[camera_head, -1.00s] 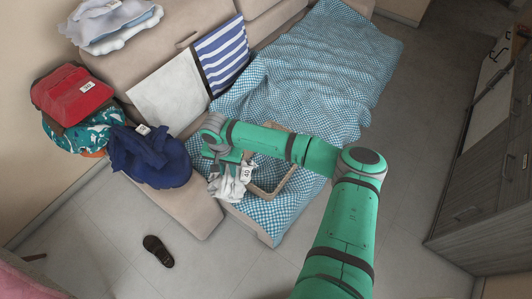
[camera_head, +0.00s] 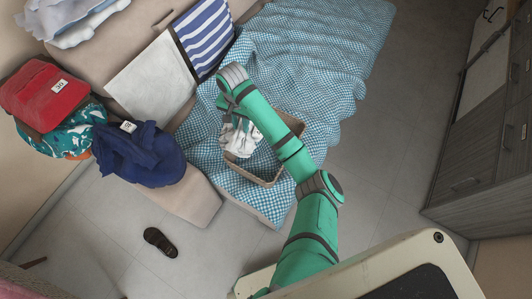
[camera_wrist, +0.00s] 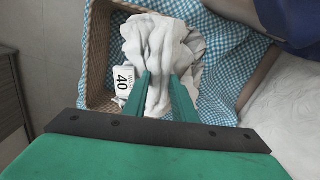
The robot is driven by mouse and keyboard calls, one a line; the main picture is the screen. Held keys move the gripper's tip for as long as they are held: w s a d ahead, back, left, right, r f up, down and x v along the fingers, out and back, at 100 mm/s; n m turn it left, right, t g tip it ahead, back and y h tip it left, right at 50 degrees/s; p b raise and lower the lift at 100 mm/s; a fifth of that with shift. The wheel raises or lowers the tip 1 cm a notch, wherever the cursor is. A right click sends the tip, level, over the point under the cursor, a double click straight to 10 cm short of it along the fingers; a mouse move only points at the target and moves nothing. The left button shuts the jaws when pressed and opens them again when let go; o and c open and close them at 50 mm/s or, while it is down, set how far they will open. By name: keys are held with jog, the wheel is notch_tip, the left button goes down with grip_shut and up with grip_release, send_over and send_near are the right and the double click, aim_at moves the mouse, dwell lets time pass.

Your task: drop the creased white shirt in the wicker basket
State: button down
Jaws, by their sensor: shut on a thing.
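The creased white shirt (camera_head: 240,138) hangs bunched below my gripper (camera_head: 229,108). In the wrist view the green fingers of my gripper (camera_wrist: 168,84) are shut on the shirt (camera_wrist: 152,42), and its tag reading 40 (camera_wrist: 123,82) shows at the left. The wicker basket (camera_head: 262,182) stands on the blue checked cloth. In the wrist view the shirt covers part of the basket (camera_wrist: 98,45) and hangs over its opening. I cannot tell whether the shirt touches the basket's floor. My arm hides part of the basket in the head view.
A blue checked cloth (camera_head: 300,65) covers the sofa around the basket. A navy garment (camera_head: 140,155), a red one (camera_head: 45,92) and a teal patterned one (camera_head: 70,135) lie to the left. A striped cushion (camera_head: 203,35) is behind. A dark slipper (camera_head: 160,242) lies on the floor.

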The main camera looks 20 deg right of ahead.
aim_at(256, 136)
jog(key=shift+m, duration=0.7)
jog(key=s+d+f, duration=0.2)
jog(key=d+f, duration=0.1)
jog(key=s+d+f, duration=0.1)
jog(key=f, duration=0.1)
jog(key=shift+s+d, duration=0.3)
jog(key=shift+s, duration=0.1)
notch_tip(256, 136, down, 14)
jog(key=shift+s+d+f, duration=0.2)
jog(key=shift+s+d, duration=0.05)
jog(key=shift+s, duration=0.1)
jog(key=shift+f, duration=0.25)
jog(key=shift+f, duration=0.1)
